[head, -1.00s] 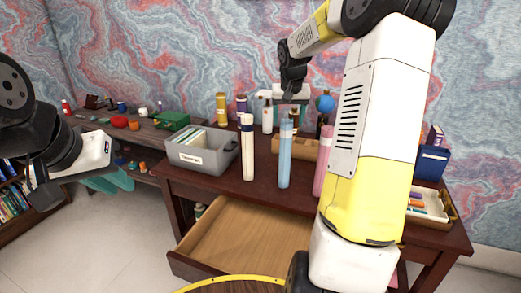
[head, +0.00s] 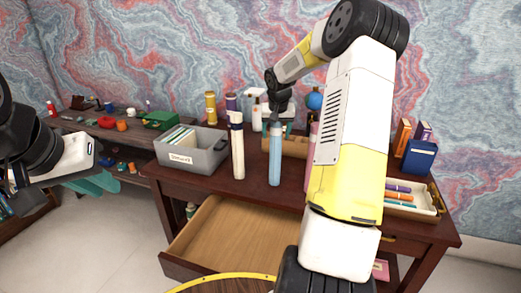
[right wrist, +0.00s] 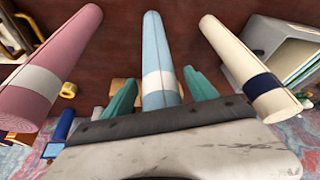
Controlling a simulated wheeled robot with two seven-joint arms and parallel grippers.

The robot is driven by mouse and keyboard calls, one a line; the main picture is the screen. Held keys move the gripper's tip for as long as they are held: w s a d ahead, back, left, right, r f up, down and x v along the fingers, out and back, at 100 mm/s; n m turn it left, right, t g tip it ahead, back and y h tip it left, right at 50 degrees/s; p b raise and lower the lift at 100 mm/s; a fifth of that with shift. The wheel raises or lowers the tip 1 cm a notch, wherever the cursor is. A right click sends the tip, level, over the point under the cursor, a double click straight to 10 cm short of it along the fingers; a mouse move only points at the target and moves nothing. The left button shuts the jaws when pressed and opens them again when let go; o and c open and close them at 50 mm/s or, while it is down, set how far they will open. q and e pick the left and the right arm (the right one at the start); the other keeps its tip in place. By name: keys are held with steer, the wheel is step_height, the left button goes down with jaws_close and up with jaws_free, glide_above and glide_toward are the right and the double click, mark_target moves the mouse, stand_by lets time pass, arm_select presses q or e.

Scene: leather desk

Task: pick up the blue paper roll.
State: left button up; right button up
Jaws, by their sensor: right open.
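The blue paper roll (head: 275,162) stands upright on the desk, a white band near its top. In the right wrist view the blue roll (right wrist: 155,45) lies between the two teal fingers of my right gripper (right wrist: 160,77), with a gap on each side. My right gripper is open at the roll's upper part and not closed on it; its fingers are mostly hidden in the head view. My left gripper (head: 96,184) is off the desk at the left, apart from the roll; its finger gap is unclear.
A cream roll (head: 237,150) stands close left of the blue roll. A pink roll (right wrist: 62,65) stands on the other side, mostly hidden by my arm in the head view. A grey bin (head: 208,158) is further left. The desk drawer (head: 230,240) is open in front.

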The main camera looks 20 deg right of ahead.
steer(key=shift+c, duration=0.5)
jaws_close()
steer(key=shift+r, duration=0.1)
